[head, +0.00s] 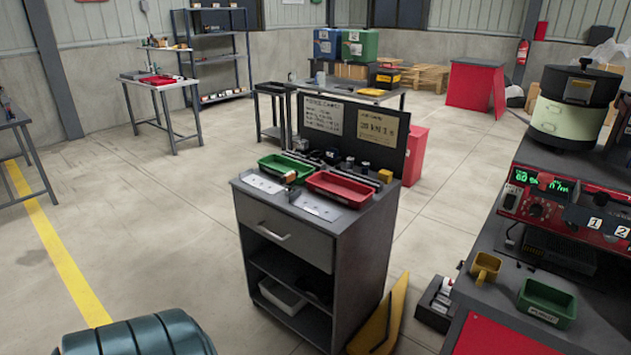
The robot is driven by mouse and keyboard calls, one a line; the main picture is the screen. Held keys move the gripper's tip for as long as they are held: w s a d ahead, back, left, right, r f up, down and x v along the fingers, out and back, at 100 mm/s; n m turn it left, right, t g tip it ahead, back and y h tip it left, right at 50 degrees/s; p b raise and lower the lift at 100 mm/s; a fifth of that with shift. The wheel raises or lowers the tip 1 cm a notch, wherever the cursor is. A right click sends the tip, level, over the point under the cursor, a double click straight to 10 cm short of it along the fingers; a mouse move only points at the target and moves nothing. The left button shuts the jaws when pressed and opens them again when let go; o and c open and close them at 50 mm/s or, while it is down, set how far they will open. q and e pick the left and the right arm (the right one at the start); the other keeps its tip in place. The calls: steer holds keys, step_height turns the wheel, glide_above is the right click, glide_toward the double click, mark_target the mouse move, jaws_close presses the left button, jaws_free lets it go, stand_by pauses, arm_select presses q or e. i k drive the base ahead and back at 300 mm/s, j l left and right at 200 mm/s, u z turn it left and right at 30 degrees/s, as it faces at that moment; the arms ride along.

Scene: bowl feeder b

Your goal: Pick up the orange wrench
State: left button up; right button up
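I cannot make out an orange wrench anywhere in the head view. A grey cabinet (287,245) with a drawer and open shelves stands in the middle. On its top are a green tray (284,168) and a red tray (341,187), and the contents of both are too small to tell. A small yellow object (385,175) sits at the back right of the cabinet top. Neither of my grippers is in view.
A red-fronted bench (484,340) at right holds a control unit with green displays (541,185), a bowl feeder (570,115), a yellow bin (485,267) and a green bin (547,302). A yellow panel (378,325) leans by the cabinet. The floor left of the cabinet is clear.

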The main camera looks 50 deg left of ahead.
mark_target(287, 179)
steer(key=u, duration=1.85)
steer(key=i+l+u, duration=0.1)
steer(key=u, duration=0.3)
steer(key=i+l+u, duration=0.1)
steer(key=u, duration=0.35)
